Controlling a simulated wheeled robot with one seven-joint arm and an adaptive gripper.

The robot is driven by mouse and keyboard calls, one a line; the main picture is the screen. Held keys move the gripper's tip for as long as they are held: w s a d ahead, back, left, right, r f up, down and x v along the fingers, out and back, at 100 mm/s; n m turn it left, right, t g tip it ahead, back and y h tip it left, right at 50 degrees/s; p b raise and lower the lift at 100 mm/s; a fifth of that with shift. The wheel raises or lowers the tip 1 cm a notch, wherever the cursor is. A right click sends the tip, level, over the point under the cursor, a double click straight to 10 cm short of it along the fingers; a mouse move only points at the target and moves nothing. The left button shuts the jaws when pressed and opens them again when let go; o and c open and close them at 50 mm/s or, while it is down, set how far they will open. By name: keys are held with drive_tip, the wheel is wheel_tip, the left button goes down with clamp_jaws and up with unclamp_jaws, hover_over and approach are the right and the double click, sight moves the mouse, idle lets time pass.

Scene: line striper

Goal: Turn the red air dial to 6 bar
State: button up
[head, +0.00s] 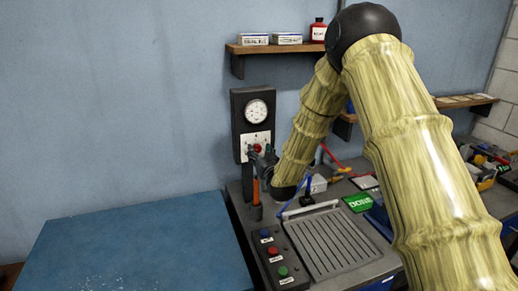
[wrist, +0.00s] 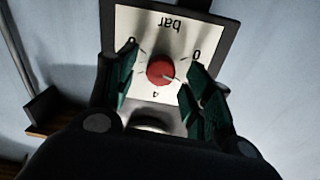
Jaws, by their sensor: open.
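The red air dial (wrist: 160,70) sits on a white scale plate (wrist: 178,42), which appears upside down in the wrist view. "bar", a 0 at right and a 4 at the bottom can be read; the left number is partly hidden by a finger. A pale pointer mark on the dial points right and slightly down, between 0 and 4. My gripper (wrist: 161,72) is open, its green fingers on either side of the dial with gaps. In the head view the dial (head: 257,148) shows below a round gauge (head: 257,110), with my gripper (head: 259,160) close to it.
The gauge sits on a black wall panel (head: 238,98). Below are an orange-handled tool (head: 256,190), a button box (head: 281,258) and a ribbed tray (head: 335,243). A shelf (head: 275,47) hangs above. A blue surface (head: 140,245) lies at left.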

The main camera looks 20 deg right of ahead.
drive_tip(key=shift+w, duration=0.55)
drive_tip(key=c, duration=1)
drive_tip(key=shift+f+m+b, duration=0.2)
drive_tip(key=shift+m+b, duration=0.1)
drive_tip(key=shift+b, duration=0.1)
